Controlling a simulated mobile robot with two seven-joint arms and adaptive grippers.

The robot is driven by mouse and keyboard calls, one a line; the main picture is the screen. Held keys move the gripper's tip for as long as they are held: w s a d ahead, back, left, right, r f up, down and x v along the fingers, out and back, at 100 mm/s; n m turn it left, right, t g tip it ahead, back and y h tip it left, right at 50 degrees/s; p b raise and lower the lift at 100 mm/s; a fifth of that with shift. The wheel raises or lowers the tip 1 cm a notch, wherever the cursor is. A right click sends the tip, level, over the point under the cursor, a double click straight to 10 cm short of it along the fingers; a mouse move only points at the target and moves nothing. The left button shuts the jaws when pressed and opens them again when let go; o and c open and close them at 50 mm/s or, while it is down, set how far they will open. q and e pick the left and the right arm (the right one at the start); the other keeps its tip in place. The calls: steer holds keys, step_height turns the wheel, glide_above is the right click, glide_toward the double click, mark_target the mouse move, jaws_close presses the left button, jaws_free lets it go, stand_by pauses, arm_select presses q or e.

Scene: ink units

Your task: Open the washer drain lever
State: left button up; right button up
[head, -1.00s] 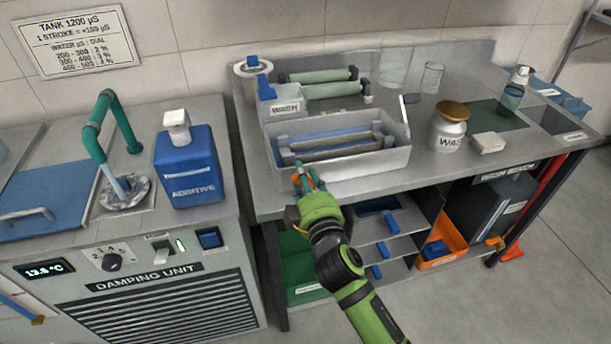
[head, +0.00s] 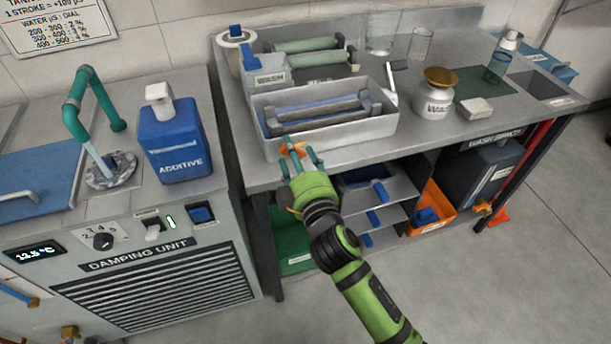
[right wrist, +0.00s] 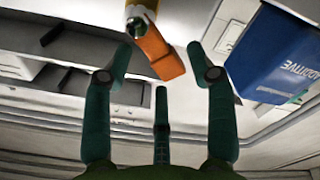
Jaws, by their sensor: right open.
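The washer is a grey tray (head: 345,132) on the bench, with dark bars and a blue inside. Its orange drain lever (head: 291,149) is at the front left corner, partly hidden by my right gripper's fingers. In the right wrist view the orange lever (right wrist: 158,52) sticks out from a brass and white fitting (right wrist: 140,14). My right gripper (head: 300,156) is open at the lever. In the wrist view the lever's end lies between the spread fingertips (right wrist: 160,74); I cannot tell whether they touch it. My left gripper is not in view.
The damping unit (head: 160,285) with a blue additive bottle (head: 180,150) stands to the left. Rollers (head: 310,58), a wash jar (head: 435,100) and glasses are behind and right of the tray. Shelves and an orange bin (head: 432,210) are below.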

steer(key=v, duration=0.9)
steer(key=shift+s, duration=0.15)
steer(key=shift+d, duration=0.1)
step_height(320, 180, down, 20)
steer(key=d+m+g+h, duration=0.2)
steer(key=d+g, duration=0.1)
steer(key=g, duration=0.1)
steer(key=s+d+f+m+g+h, duration=0.1)
steer(key=s+d+f+g, duration=0.2)
steer(key=f, duration=0.5)
steer(key=s+d+f+m+g, duration=0.1)
steer(key=s+d+f, duration=0.3)
steer(key=f, duration=0.5)
steer(key=s+d+f+m+g+h, duration=0.1)
steer(key=s+d+f+m+g, duration=0.1)
steer(key=s+f, duration=0.4)
steer(key=s+d+f+m+g, duration=0.2)
steer(key=s+d+f, duration=0.3)
steer(key=s, duration=0.9)
steer(key=s+d+f+m+g+h, duration=0.1)
steer(key=s+d+f+g, duration=0.3)
steer(key=s, duration=0.7)
step_height(320, 180, down, 3)
steer(key=shift+d+r+m+h, duration=0.2)
steer(key=shift+m+h, duration=0.1)
steer(key=shift+m, duration=0.6)
